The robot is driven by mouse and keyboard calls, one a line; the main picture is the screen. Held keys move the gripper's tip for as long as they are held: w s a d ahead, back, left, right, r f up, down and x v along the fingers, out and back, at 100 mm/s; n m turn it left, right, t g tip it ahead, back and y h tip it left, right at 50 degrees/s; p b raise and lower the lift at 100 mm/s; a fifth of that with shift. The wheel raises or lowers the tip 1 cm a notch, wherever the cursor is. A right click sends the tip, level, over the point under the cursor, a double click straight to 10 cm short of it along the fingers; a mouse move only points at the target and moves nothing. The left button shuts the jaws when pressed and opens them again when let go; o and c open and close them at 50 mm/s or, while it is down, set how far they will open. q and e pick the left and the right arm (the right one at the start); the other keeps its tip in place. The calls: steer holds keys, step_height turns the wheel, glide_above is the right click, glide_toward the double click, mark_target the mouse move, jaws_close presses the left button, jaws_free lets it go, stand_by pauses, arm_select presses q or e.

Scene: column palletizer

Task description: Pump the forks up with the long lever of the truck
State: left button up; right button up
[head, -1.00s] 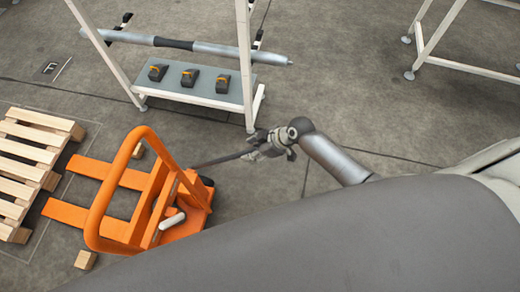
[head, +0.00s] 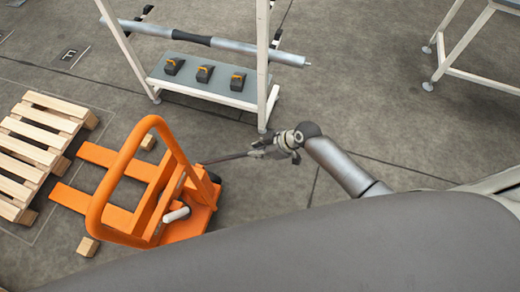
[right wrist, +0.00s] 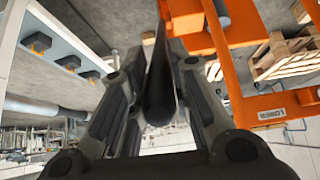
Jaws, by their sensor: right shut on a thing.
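The orange truck (head: 192,205) stands at the left of the head view, with a tall looped handle (head: 98,190). Its two forks (head: 68,197) point left, low over the floor. The long dark lever (head: 224,158) sticks out from the truck toward the right. My right gripper (head: 262,152) is shut on the lever's outer end. In the right wrist view the lever (right wrist: 160,85) runs between the fingers, with the orange frame (right wrist: 243,60) beyond. My left gripper is in neither view.
A wooden pallet (head: 38,148) lies left of the forks. Small wooden blocks (head: 88,247) lie near the truck. A rack (head: 215,91) with several dark pieces stands behind, its post near my right gripper. A white-legged table (head: 480,80) is at back right. A LOWER label (right wrist: 272,114) shows on the truck.

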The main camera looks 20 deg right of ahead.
jaws_close()
steer(key=shift+s+d+f+b, duration=0.1)
steer(key=shift+d+f+b, duration=0.05)
steer(key=shift+f+b, duration=0.15)
steer(key=s+d+f+t+y+b, duration=0.1)
steer(key=d+f+b, duration=0.3)
steer(key=b, duration=0.4)
steer(key=shift+s+f+y+b, duration=0.3)
steer(key=shift+s+f, duration=0.2)
steer(key=shift+s, duration=0.4)
